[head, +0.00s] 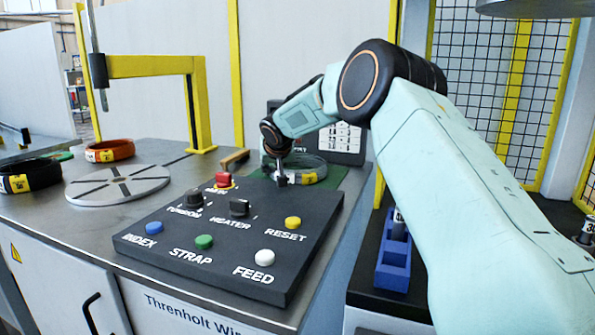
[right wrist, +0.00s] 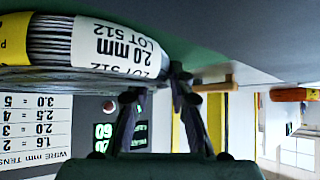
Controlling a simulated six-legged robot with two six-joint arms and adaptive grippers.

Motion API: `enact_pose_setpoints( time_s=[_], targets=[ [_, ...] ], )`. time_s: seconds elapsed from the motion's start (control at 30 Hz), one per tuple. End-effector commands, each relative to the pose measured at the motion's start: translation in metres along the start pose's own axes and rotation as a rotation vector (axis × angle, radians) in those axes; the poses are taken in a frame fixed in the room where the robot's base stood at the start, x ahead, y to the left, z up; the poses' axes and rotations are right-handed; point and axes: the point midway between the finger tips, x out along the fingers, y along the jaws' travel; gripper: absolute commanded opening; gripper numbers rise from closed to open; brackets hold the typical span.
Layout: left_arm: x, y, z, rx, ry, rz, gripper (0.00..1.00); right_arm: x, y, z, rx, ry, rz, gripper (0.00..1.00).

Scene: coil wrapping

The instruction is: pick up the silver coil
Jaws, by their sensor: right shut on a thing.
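The silver coil (head: 308,169) is a wound ring of grey wire with a yellow and white label, at the back right of the bench on a green mat (head: 340,184). In the right wrist view the coil (right wrist: 45,55) fills the upper left, upside down, and its label reads 2.0 mm, LOT 512. My right gripper (head: 281,181) reaches down at the coil's left side, and it is shut on the coil's rim. The fingers (right wrist: 158,85) show at the coil's edge in the wrist view. Whether the coil is clear of the mat is hard to tell. My left gripper is not in view.
A dark control panel (head: 222,262) with several buttons and knobs stands in front of the coil. A round slotted turntable (head: 105,187), a yellow post (head: 200,110), an orange coil (head: 110,150) and a black coil (head: 30,174) are on the left. A blue holder (head: 392,262) sits at right.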

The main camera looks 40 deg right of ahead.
Motion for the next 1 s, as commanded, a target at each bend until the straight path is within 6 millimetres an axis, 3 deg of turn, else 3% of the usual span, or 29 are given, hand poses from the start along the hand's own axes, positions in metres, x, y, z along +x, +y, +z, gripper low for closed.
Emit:
enact_pose_setpoints(
  time_s=[0.37,1.0],
  targets=[
    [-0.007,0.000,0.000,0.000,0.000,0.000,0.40,-0.012,-0.001,-0.014,-0.002,0.007,-0.001,0.00],
    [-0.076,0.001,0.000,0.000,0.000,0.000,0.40,-0.127,-0.001,-0.138,-0.001,0.011,-0.001,0.00]
  ],
)
